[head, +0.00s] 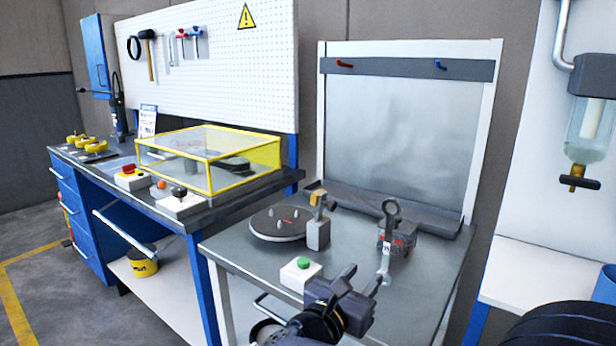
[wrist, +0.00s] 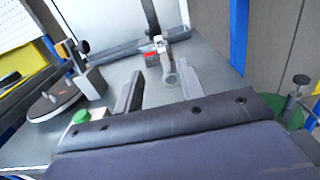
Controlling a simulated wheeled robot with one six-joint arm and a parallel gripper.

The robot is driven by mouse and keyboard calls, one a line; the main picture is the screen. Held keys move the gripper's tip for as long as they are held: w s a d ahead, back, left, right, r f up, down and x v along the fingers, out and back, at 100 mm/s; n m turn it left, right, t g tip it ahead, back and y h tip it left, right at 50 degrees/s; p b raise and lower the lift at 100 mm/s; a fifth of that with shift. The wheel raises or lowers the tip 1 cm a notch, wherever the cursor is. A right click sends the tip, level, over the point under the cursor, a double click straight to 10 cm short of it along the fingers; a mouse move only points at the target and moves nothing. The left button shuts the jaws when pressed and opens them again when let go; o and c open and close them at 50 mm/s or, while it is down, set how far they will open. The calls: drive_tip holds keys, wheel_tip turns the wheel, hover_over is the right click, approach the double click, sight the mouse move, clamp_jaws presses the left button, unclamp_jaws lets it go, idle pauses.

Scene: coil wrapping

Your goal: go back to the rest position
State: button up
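My gripper (head: 362,277) is over the front part of the grey metal table (head: 350,262). In the wrist view its two fingers (wrist: 160,78) stand apart with nothing held between them. A grey ringed fixture with red parts (head: 398,240) stands on the table beyond the fingers, and it also shows in the wrist view (wrist: 155,58). A dark round plate with pegs (head: 278,222) lies to the left. Beside the plate stands a grey block with an orange-topped lever (head: 318,232). A green button on a white box (head: 301,272) is left of my gripper.
A grey back panel (head: 400,135) rises behind the table. A blue workbench (head: 90,195) with a yellow-framed clear cover (head: 215,158) stands left. A white shelf (head: 540,270) and black round stack (head: 565,328) are at right. Open floor (head: 55,285) shows at far left.

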sight(394, 201)
drive_tip(key=shift+s+a, duration=0.4)
drive_tip(key=shift+s, duration=0.15)
drive_tip(key=shift+w+d, duration=0.1)
drive_tip(key=shift+d, duration=0.05)
drive_tip(key=x, duration=1.1)
drive_tip(key=shift+w+d+f, duration=0.2)
drive_tip(key=shift+w+f, duration=0.1)
wheel_tip(394, 201, up, 11)
drive_tip(key=p, duration=0.6)
drive_tip(key=shift+w+d, duration=0.15)
drive_tip(key=shift+w, duration=0.05)
drive_tip(key=p, duration=0.4)
drive_tip(key=shift+w+d+r, duration=0.15)
drive_tip(key=shift+w+d, duration=0.05)
drive_tip(key=shift+w, duration=0.05)
drive_tip(key=y+p, duration=0.1)
drive_tip(key=p, duration=0.6)
drive_tip(key=shift+d+n+t, duration=0.1)
drive_tip(key=shift+n+t, duration=0.2)
drive_tip(key=shift+n, duration=0.1)
drive_tip(key=y+p, duration=0.1)
drive_tip(key=p, duration=0.1)
drive_tip(key=n+t+p, duration=0.1)
drive_tip(key=p, duration=0.2)
drive_tip(key=shift+s+r+y+p, duration=0.1)
drive_tip(key=shift+s+y+p, duration=0.25)
drive_tip(key=shift+y, duration=0.05)
